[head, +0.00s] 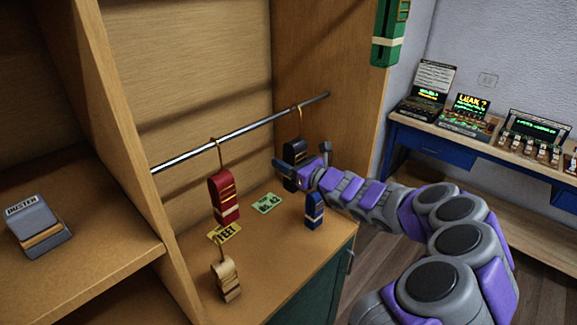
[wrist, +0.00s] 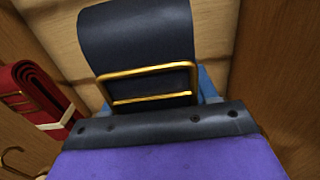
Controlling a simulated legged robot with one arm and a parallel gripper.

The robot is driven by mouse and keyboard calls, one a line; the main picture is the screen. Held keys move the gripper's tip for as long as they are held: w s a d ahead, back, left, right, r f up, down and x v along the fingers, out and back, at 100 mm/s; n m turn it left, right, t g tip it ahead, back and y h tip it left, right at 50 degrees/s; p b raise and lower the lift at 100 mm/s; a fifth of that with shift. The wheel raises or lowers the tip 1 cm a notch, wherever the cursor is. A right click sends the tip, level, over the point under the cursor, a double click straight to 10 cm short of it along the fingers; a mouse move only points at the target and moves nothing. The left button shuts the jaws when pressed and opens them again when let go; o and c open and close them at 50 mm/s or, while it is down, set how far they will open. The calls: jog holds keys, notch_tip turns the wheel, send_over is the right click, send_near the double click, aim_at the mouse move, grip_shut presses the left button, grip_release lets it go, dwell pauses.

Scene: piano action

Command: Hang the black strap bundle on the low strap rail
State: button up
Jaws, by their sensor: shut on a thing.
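The black strap bundle (head: 292,152) is upright near the right end of the low strap rail (head: 251,127). Its brass hook (head: 299,120) meets the rail in the head view; I cannot tell whether it rests over the bar. My gripper (head: 300,172) is shut on the lower part of the bundle. In the wrist view the dark strap and its gold buckle (wrist: 148,84) rise just beyond my purple gripper (wrist: 165,130). The fingertips are mostly hidden. A red strap bundle (head: 223,196) hangs from the rail to the left.
A blue bundle (head: 314,211) and a tan bundle (head: 226,281) are low by the cabinet top. Green (head: 267,203) and yellow (head: 224,233) tags lie there. A green bundle (head: 388,40) hangs upper right. Wooden panels (head: 335,60) flank the rail.

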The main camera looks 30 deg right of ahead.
jog(key=w+a+f+b, duration=0.1)
jog(key=w+a+f, duration=0.1)
jog(key=w, duration=0.3)
jog(key=shift+w+a+f+b, duration=0.35)
jog(key=shift+f, duration=0.1)
dwell(0.5)
jog(key=o, duration=1.3)
jog(key=shift+c, duration=0.2)
jog(key=shift+s+d, duration=0.15)
